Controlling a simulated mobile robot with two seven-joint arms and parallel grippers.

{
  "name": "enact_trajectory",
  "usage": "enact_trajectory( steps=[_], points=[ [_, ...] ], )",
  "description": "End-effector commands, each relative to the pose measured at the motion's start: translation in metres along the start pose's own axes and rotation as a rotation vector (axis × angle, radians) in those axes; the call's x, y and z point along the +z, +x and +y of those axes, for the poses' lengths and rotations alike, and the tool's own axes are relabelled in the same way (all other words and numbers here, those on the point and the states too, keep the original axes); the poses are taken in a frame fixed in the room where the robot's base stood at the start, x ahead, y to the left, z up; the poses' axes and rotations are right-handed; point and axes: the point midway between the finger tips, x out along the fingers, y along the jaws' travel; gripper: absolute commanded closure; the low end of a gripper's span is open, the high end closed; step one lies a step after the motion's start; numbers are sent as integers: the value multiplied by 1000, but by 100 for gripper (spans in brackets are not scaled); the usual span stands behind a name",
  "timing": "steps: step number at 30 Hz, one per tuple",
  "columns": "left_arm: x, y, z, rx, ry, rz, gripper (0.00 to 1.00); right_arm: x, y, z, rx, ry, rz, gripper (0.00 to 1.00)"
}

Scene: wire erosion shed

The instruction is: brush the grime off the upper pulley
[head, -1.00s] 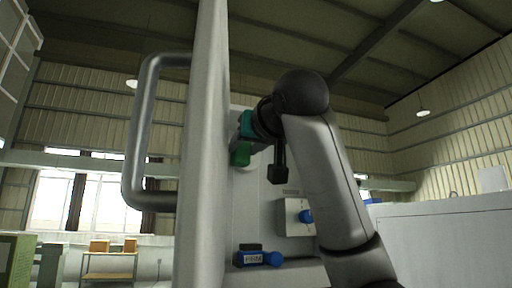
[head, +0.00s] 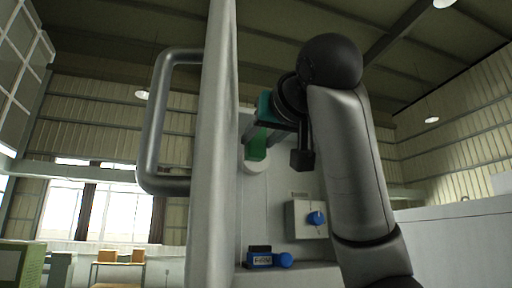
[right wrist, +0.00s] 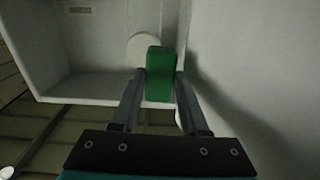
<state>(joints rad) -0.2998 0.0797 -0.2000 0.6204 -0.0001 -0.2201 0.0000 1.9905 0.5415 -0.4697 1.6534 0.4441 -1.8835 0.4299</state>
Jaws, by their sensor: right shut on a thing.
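My right gripper (head: 268,138) is shut on a green block-shaped thing, probably a brush handle (right wrist: 160,75), inside the pale cabinet. In the right wrist view the green thing sits between the two fingers. A pale round disc (right wrist: 144,46), which looks like the upper pulley, shows just past it on the cabinet's back wall. In the head view the disc (head: 255,166) shows just below the green thing. Whether they touch, and any grime on the disc, I cannot tell. A blue brush-like block marked FIRM (head: 261,260) lies on the cabinet's ledge. My left gripper is not in view.
A pale upright door edge with a grey bar handle (head: 152,125) stands left of my right arm. A small box with a blue knob (head: 316,218) is on the back wall, right of the disc. A pale casing (head: 455,235) stands at the right.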

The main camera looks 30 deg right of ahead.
Motion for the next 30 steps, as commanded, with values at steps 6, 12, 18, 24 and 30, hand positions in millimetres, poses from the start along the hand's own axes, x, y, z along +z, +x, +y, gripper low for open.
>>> enact_trajectory(
  steps=[6, 12, 18, 24, 30],
  points=[
    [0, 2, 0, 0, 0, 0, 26, 0, -5, 0, 0, 0, 0, 100],
    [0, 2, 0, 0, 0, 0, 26, 0, -5, 0, 0, 0, 0, 100],
    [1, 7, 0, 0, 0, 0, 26, 0, -17, 0, -1, 1, 3, 100],
    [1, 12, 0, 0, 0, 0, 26, 0, -34, 0, -1, 1, 1, 100],
    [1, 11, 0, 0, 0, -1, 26, 0, -35, 0, 0, 1, 0, 100]
  ],
)
